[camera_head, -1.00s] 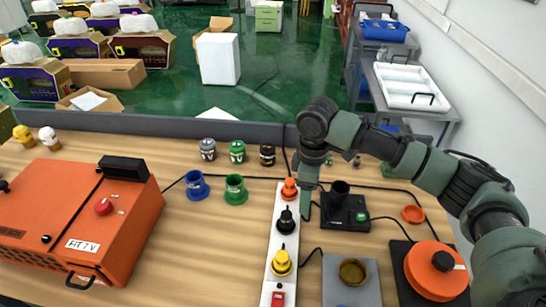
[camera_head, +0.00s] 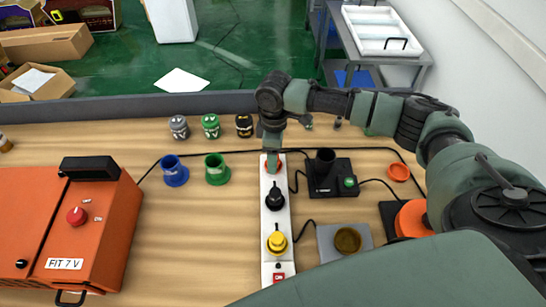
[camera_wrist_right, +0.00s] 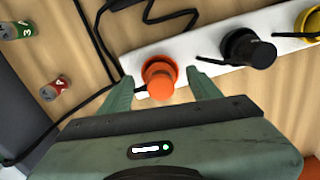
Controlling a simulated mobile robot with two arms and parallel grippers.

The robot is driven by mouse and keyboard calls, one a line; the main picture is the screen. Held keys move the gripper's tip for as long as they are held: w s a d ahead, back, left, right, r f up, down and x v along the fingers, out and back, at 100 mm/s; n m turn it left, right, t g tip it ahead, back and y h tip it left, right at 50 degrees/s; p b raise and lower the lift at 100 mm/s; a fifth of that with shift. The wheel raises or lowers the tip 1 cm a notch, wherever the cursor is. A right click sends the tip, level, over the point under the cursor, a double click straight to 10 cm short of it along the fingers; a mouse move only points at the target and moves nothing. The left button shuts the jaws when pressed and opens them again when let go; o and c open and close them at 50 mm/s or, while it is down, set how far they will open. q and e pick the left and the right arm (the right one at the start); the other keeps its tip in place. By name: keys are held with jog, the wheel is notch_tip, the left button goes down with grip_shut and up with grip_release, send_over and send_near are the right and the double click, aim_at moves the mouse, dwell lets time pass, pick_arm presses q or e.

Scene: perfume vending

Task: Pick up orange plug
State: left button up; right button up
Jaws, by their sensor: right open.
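The orange plug (camera_wrist_right: 160,76) stands in the white power strip (camera_wrist_right: 192,48), at the strip's far end in the head view, where my right gripper (camera_head: 272,158) mostly covers it. In the right wrist view my right gripper (camera_wrist_right: 165,88) is open, with one finger on each side of the orange plug and nothing clamped. I cannot tell whether a finger touches it. A black plug (camera_head: 275,197) and a yellow plug (camera_head: 277,241) stand in the same strip. My left gripper is out of view.
A black device (camera_head: 335,187) with a cup-like holder and a grey plate (camera_head: 328,246) lie right of the strip. Blue (camera_head: 175,170) and green (camera_head: 216,168) cups stand to its left. An orange machine (camera_head: 112,232) fills the left side. Cables cross the table.

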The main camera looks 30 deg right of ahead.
jog(key=shift+f, duration=0.3)
jog(key=c, duration=1.3)
grip_shut()
jog(key=shift+r, duration=0.2)
